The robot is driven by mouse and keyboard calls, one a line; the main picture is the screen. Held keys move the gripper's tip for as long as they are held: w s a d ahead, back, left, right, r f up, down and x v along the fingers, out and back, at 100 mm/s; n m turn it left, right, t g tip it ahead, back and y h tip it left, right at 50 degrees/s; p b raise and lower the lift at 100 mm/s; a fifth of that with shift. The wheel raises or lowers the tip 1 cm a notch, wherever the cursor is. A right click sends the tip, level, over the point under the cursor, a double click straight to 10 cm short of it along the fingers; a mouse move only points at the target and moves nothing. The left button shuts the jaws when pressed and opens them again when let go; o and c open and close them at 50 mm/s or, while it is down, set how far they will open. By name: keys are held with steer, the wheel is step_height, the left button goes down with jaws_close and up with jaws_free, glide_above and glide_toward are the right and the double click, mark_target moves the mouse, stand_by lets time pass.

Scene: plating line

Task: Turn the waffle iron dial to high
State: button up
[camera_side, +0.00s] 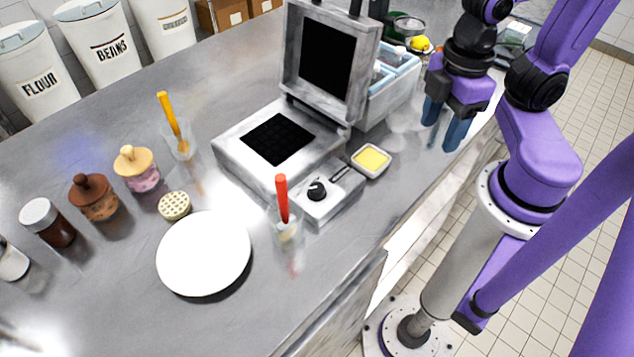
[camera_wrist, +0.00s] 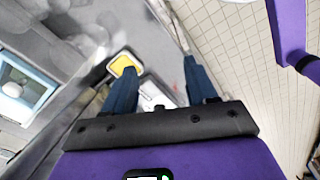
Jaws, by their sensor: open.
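The waffle iron (camera_side: 235,150) stands open on the steel counter in the side view, its lid upright and its dark grid plate bare. Its black dial (camera_side: 317,190) sits on a grey control box at the front of the iron. The dial's setting is too small to read. My gripper (camera_side: 446,138) is open and empty above the counter's right part, to the right of the dial and apart from it. In the wrist view the two blue fingers (camera_wrist: 162,88) are spread with nothing held between them. I cannot make out the dial in the wrist view.
A square dish of yellow stuff (camera_side: 371,160) lies between dial and gripper; it also shows in the wrist view (camera_wrist: 124,66). A glass with a red-handled tool (camera_side: 284,205) stands just left of the dial.

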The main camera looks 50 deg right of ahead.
mark_target(317, 187)
steer(key=w+a+r+n, duration=0.3)
steer(key=w+a+n, duration=0.3)
steer(key=a+n, duration=0.15)
steer(key=w+a+r+n, duration=0.4)
steer(key=w+a+n, duration=0.25)
steer(key=a, duration=0.25)
steer(key=f, duration=1.7)
steer(key=shift+d+f, duration=0.2)
steer(key=shift+c, duration=0.3)
jaws_close()
